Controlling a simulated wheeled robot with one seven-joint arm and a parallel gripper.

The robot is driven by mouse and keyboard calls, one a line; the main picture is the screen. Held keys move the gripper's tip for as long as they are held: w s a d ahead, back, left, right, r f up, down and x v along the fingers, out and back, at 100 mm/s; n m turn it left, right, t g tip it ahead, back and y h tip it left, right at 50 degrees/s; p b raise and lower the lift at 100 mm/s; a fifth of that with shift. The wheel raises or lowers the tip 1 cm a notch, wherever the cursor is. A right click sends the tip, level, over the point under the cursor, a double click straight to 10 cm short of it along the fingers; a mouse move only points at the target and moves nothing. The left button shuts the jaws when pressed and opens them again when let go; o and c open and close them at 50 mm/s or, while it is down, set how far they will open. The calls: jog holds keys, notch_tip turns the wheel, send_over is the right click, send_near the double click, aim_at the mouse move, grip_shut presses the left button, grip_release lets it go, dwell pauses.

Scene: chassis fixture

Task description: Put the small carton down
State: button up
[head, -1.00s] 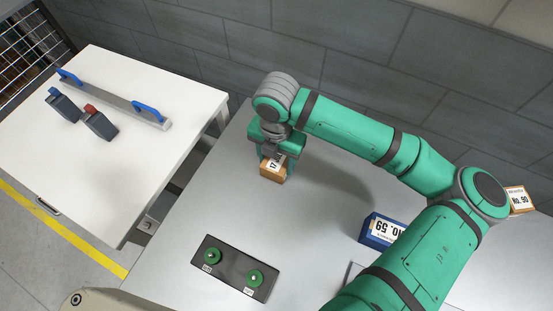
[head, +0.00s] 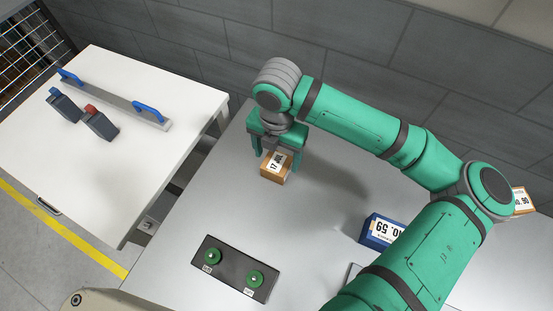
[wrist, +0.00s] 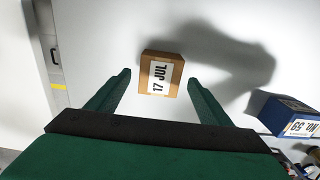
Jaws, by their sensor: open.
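The small carton (head: 275,169) is brown with a white label reading "17 JUL". It rests on the grey table, and it also shows in the wrist view (wrist: 155,77). My gripper (head: 277,155) is open just above and behind the carton in the head view. In the wrist view my gripper (wrist: 158,82) has its two green fingers spread wide, one on each side of the carton, with clear gaps to both sides. The carton is not held.
A blue box labelled "NO. 59" (head: 381,230) stands to the right. Another carton (head: 522,201) is partly hidden behind my arm. A dark panel with two green buttons (head: 235,268) lies in front. A white table (head: 150,160) with tools is at left.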

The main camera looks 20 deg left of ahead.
aim_at(277, 162)
notch_tip(277, 162, up, 9)
dwell(0.3)
jog(key=shift+f, duration=0.1)
dwell(0.4)
